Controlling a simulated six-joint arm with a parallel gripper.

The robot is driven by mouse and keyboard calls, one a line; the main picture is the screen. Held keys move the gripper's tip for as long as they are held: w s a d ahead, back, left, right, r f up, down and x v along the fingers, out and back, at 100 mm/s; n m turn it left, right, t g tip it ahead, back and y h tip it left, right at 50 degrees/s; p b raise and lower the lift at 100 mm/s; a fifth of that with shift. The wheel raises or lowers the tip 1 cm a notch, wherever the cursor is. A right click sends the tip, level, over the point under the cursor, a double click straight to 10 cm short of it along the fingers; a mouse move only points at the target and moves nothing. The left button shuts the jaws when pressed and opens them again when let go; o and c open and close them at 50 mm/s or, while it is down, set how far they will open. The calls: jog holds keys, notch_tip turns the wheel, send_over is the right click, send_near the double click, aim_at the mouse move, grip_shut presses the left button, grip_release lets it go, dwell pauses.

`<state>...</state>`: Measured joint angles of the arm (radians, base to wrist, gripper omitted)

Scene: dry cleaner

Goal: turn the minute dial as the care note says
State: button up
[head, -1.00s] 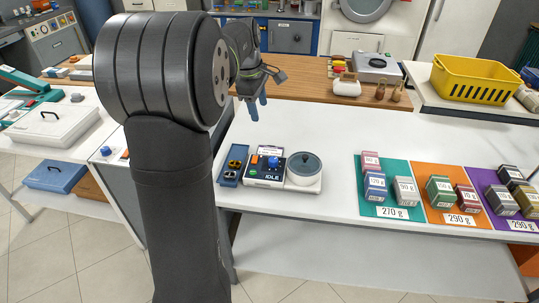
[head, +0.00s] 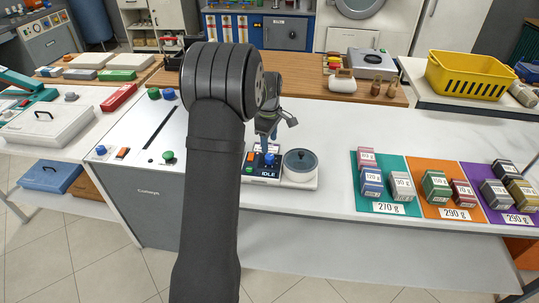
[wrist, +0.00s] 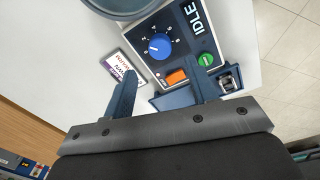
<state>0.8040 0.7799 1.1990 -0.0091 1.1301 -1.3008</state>
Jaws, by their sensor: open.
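The blue minute dial (wrist: 159,46) has a white pointer mark and sits on a dark scale plate in the wrist view. It also shows in the head view (head: 270,158), just below my gripper (head: 268,138). In the wrist view my gripper (wrist: 158,92) is open, its two blue fingers apart and short of the dial, with nothing between them but panel and counter. The display (wrist: 196,20) on the same unit reads IDLE. A small white card (wrist: 124,68), perhaps the care note, lies beside the unit; its print is too small to read.
An orange rocker switch (wrist: 176,77) and a green button (wrist: 206,59) sit close to the dial. Weight boxes on coloured mats (head: 385,208) are farther right, with clear counter between.

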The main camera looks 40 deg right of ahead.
aim_at(270, 156)
notch_tip(270, 156, down, 7)
jog(key=shift+d+f, duration=0.1)
dwell(0.3)
jog(key=c, duration=1)
